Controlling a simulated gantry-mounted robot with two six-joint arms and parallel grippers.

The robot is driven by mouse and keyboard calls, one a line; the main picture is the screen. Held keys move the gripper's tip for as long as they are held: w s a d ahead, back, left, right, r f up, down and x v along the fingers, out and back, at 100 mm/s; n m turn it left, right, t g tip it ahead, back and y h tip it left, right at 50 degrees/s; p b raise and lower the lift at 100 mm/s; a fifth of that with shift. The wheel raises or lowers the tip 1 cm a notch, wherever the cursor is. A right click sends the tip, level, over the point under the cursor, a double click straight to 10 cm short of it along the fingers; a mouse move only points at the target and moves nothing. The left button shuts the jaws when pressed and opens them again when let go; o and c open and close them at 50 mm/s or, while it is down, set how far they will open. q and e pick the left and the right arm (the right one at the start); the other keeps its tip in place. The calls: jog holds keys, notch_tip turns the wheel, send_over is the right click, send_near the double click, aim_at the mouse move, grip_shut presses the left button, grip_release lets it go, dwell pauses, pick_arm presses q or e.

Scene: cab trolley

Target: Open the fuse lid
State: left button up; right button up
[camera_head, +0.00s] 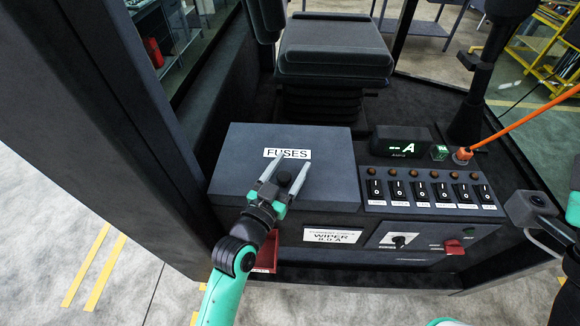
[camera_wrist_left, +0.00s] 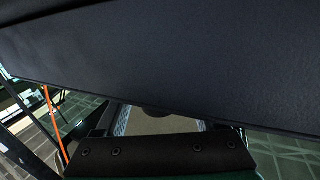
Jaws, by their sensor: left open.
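The fuse lid (camera_head: 235,165) is a broad dark grey panel with a white FUSES label, at the left of the console in the head view. It looks shut. My left gripper (camera_head: 289,166) is open, its two pale fingers apart in front of the lid below the label. I cannot tell whether they touch it. In the left wrist view a large dark panel fills the upper part, and its edge hides the fingertips. Parts of my right arm (camera_head: 573,208) show at the right edge; its fingers cannot be made out.
A row of rocker switches (camera_head: 430,193) and a small green display (camera_head: 402,145) lie right of the lid. Below are a WIPER label (camera_head: 331,237), a rotary knob (camera_head: 398,241) and a red switch (camera_head: 453,247). A seat (camera_head: 334,50) stands behind. An orange lever (camera_head: 515,126) slants at right.

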pick_arm(q)
grip_shut()
dwell(1.4)
